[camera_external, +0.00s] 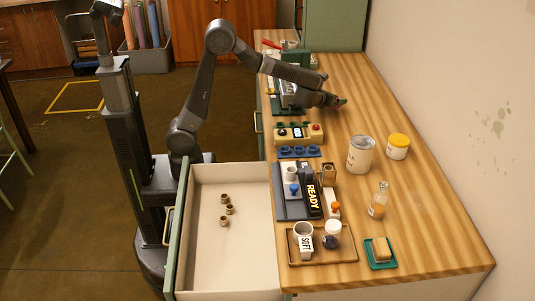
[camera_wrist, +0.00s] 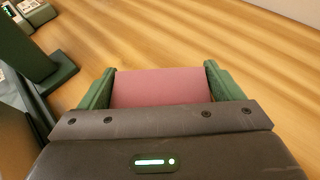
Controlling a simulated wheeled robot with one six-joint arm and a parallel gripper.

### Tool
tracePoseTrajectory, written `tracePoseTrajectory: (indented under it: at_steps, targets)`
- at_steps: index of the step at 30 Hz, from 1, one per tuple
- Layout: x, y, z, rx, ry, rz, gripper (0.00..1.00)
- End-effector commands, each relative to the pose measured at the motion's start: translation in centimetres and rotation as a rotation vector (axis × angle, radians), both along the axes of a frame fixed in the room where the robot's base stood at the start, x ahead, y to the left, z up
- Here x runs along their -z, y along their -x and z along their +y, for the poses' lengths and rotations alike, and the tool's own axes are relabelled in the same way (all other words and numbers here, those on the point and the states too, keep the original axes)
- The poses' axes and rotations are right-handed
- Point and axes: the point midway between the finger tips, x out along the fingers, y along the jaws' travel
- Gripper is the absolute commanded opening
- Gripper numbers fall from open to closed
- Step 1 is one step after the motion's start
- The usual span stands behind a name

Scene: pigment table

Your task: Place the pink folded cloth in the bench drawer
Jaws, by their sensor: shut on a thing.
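My gripper (camera_external: 341,101) is over the far part of the bench. In the wrist view its green fingers (camera_wrist: 160,90) are shut on the pink folded cloth (camera_wrist: 160,87), which lies flat between them. The cloth cannot be made out in the external view. The bench drawer (camera_external: 180,240) is pulled open at the near left side of the bench, well away from my gripper. Its inside is pale, and several small brown cylindrical pieces (camera_external: 229,209) lie in it. Much of the drawer floor is bare.
On the wooden bench (camera_external: 420,215) stand a white tin (camera_external: 360,155), a yellow-lidded jar (camera_external: 397,147), a bottle (camera_external: 379,199), a tray with a mug (camera_external: 303,241) and a black READY sign (camera_external: 313,197). A green dish holds a block (camera_external: 381,248). Green-based equipment stands beside my arm.

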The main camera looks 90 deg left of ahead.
Motion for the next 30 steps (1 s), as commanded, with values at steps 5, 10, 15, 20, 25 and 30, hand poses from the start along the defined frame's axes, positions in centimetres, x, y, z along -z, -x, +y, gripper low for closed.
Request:
tracePoseTrajectory:
  at_steps: [5,10,15,20,25,30]
  targets:
    - [1.7,0.1,0.4,-0.010,-0.001,0.002,0.61]
    - [3.2,0.1,0.4,-0.009,0.000,0.000,0.61]
    - [3.1,0.1,0.3,-0.009,0.000,0.000,0.61]
    - [3.5,0.1,0.3,-0.009,0.000,0.000,0.61]
    - [3.4,0.1,0.3,-0.008,0.000,0.000,1.00]
    - [3.2,0.1,0.3,-0.008,0.001,-0.001,1.00]
